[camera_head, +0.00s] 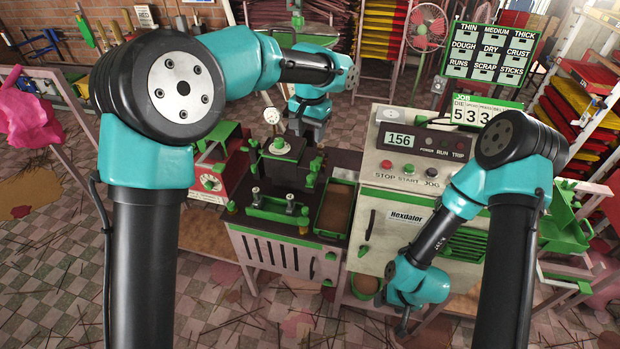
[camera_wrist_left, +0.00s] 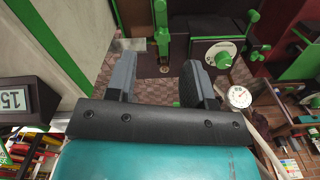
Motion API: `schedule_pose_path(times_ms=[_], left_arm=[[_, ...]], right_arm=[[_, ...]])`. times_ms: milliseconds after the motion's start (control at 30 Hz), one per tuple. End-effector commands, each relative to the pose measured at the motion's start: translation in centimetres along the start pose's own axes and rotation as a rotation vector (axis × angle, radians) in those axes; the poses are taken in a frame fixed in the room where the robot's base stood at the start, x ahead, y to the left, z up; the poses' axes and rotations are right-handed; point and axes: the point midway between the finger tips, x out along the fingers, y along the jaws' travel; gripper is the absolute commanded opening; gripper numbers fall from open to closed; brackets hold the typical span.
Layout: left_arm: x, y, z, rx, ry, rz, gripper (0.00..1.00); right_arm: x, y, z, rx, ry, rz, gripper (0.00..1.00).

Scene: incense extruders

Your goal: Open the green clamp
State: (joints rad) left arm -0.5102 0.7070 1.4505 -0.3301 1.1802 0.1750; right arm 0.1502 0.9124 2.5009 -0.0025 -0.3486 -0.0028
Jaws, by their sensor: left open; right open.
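The extruder (camera_head: 284,160) is a dark block with green fittings on a grey cabinet. Green clamp-like parts (camera_head: 312,172) sit on its right side; I cannot tell for sure which one is the green clamp. The left wrist view shows a green upright bar (camera_wrist_left: 161,22) and a green knobbed lever (camera_wrist_left: 251,27) beyond the fingertips. My left gripper (camera_head: 308,137) is above and behind the extruder, its fingers (camera_wrist_left: 160,78) apart with nothing between them. My right gripper (camera_head: 404,322) hangs low in front of the control cabinet, empty and apart from the extruder; its fingers are small here.
The control cabinet (camera_head: 415,165) with a 156 display and buttons stands right of the extruder. A brown tray (camera_head: 336,207) lies between them. A dial gauge (camera_head: 272,116) stands behind the extruder, close to my left gripper.

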Motion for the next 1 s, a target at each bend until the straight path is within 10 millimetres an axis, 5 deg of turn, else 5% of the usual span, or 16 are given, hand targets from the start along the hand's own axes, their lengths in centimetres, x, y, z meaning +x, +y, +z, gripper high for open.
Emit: schedule_pose_path(times_ms=[267, 1000], left_arm=[[2.6, -0.1, 0.0, 0.0, -0.003, 0.0, 0.48], [14.9, 0.0, 0.1, 0.0, -0.003, 0.001, 0.48]], right_arm=[[0.0, 0.0, 0.0, 0.0, 0.0, 0.0, 0.63], [0.0, 0.0, 0.0, 0.0, 0.0, 0.0, 0.63]])
